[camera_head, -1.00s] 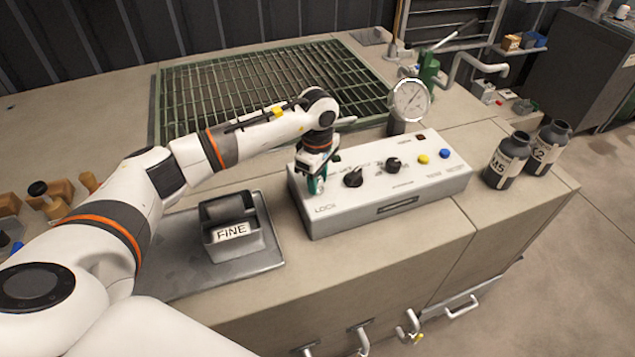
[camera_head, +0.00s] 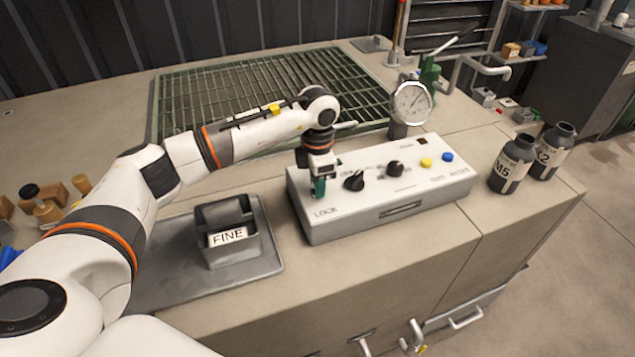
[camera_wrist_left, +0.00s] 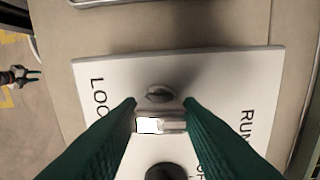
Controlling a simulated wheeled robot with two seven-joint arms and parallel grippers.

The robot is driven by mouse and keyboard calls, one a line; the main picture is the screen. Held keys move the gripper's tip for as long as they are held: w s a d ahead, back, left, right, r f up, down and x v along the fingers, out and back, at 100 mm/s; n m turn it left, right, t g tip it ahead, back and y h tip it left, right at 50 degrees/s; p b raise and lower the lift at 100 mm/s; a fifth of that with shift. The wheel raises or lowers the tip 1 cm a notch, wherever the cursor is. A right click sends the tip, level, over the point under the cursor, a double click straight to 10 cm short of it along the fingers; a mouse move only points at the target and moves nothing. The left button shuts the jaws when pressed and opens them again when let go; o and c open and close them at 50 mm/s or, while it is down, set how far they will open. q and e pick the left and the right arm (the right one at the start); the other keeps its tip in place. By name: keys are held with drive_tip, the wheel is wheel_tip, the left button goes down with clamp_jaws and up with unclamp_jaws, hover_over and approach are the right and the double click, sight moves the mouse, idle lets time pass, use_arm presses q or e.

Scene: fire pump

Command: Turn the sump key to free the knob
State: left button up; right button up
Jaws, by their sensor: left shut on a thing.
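The sump key (camera_wrist_left: 174,125) is a small metallic piece on the white panel in the left wrist view, between the words LOCK and RUN. My left gripper (camera_wrist_left: 160,116) has its green fingers on either side of it and is shut on it. In the head view my left gripper (camera_head: 318,186) points down at the left end of the console and hides the key. The black knob (camera_head: 354,181) stands just right of it, and its dark top shows in the left wrist view (camera_wrist_left: 168,172). A small dark pronged shape at that view's left edge may be my right gripper; its state is unclear.
The console (camera_head: 400,220) also has a second black knob (camera_head: 395,168), a yellow button (camera_head: 426,162) and a blue button (camera_head: 447,157). A gauge (camera_head: 411,104) stands behind it. A grey FINE bin (camera_head: 232,252) is at left, and dark bottles (camera_head: 512,163) stand at right.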

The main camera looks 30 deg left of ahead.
use_arm(q)
drive_tip(key=shift+n, duration=0.5)
drive_tip(key=o, duration=1)
wheel_tip(320, 180, up, 12)
drive_tip(key=shift+b, duration=1.1)
